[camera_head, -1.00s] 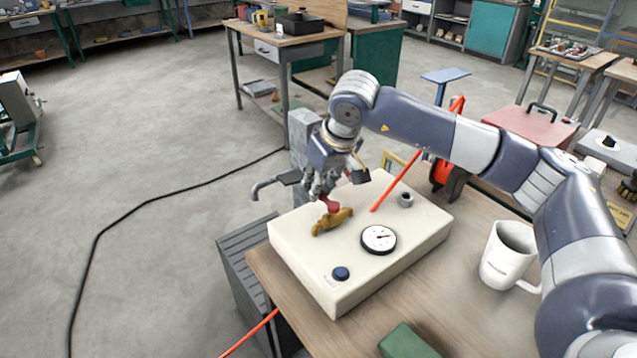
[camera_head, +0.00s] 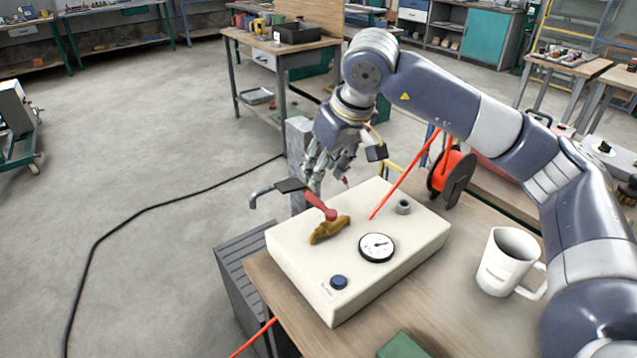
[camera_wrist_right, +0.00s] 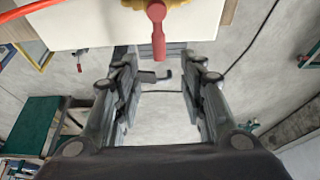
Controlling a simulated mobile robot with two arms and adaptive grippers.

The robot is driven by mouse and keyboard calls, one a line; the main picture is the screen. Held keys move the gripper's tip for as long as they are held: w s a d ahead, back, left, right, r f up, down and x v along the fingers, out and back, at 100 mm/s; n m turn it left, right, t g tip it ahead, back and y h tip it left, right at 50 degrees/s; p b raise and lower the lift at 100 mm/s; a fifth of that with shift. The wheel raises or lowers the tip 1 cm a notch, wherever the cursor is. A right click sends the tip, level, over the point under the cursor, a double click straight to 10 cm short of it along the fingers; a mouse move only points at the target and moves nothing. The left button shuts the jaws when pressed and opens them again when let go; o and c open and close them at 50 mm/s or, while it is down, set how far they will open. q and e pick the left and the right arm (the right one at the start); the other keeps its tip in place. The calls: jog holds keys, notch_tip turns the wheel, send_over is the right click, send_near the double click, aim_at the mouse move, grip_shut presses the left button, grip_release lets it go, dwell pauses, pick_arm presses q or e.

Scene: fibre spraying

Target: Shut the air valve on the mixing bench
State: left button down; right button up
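The air valve has a brass body (camera_head: 329,230) on top of a cream box and a red lever (camera_head: 320,206). The lever points toward the back left, across the line of the brass body. My right gripper (camera_head: 331,177) is just behind and above the lever. In the right wrist view the red lever (camera_wrist_right: 157,30) lies near the top, centred ahead of the gap. There the right gripper's fingers (camera_wrist_right: 157,75) are spread apart with nothing between them. My left gripper is not in view.
The cream box (camera_head: 290,250) stands on the wooden bench (camera_head: 440,290) and carries a gauge (camera_head: 376,247) and a blue button (camera_head: 339,282). A white mug (camera_head: 505,265) stands to the right. A red hose (camera_head: 405,175) rises beside a reel (camera_head: 449,175). A grey tap (camera_head: 270,190) is at the left.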

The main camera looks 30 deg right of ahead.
jog(key=v, duration=0.3)
jog(key=shift+s+r, duration=0.15)
jog(key=shift+r, duration=0.2)
